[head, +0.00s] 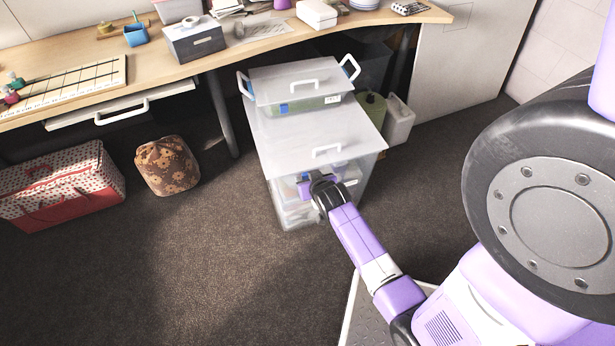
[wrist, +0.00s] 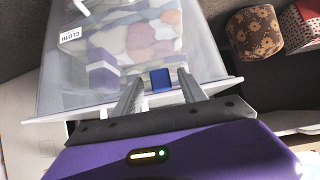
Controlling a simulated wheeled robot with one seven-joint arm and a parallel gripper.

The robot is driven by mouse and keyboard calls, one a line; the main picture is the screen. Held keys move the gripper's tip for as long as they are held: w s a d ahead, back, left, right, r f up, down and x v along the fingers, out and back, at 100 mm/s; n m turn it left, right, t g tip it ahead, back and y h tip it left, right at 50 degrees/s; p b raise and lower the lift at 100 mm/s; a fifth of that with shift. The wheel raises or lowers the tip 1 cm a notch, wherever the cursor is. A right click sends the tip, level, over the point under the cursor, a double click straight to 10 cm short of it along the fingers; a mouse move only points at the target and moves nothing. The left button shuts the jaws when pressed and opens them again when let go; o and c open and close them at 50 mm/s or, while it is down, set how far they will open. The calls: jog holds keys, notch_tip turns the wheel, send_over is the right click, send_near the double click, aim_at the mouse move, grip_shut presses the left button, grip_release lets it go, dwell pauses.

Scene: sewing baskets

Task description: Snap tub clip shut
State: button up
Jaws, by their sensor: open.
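A large translucent tub with a pale lid (head: 300,130) stands on the floor in front of the desk. A smaller clear tub (head: 297,85) with blue tabs sits on top, with white loops sticking out at both sides. My gripper (head: 318,186) is at the large tub's front, below the lid edge. In the wrist view my gripper (wrist: 158,76) is open, and a small blue tab (wrist: 160,80) shows between its fingers. Beyond is the tub wall (wrist: 62,85) with a CLOTH label and patterned cloth. Contact is unclear.
The desk (head: 250,40) with its grey leg is behind. A brown flowered bag (head: 167,165) and a red dotted box (head: 60,190) stand on the floor at left. Jugs (head: 398,118) stand right of the tub. Carpet is clear in front and left.

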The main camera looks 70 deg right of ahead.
jog(key=p+v, duration=0.5)
jog(key=v, duration=0.1)
jog(key=shift+r, duration=0.15)
jog(key=shift+s+a, duration=0.1)
jog(key=shift+a, duration=0.05)
dwell(0.4)
notch_tip(320, 180, up, 7)
jog(key=w+n+t+h, duration=0.1)
jog(key=w+t, duration=0.1)
jog(key=s+a+r+n+t+y+p, duration=0.2)
jog(key=a+r+n+t+p, duration=0.4)
jog(key=a+r, duration=1.35)
jog(key=s+a+r+n+y+p, duration=0.2)
jog(key=s+a+r+y, duration=0.1)
jog(key=s+a+r, duration=0.2)
jog(key=s+a+r+n+t+y+p, duration=0.1)
jog(key=s+a+r+n+y+p, duration=0.1)
jog(key=a+r, duration=0.6)
jog(key=s+a+y+p, duration=0.1)
jog(key=s+y, duration=0.1)
jog(key=s, duration=0.1)
jog(key=shift+a, duration=0.2)
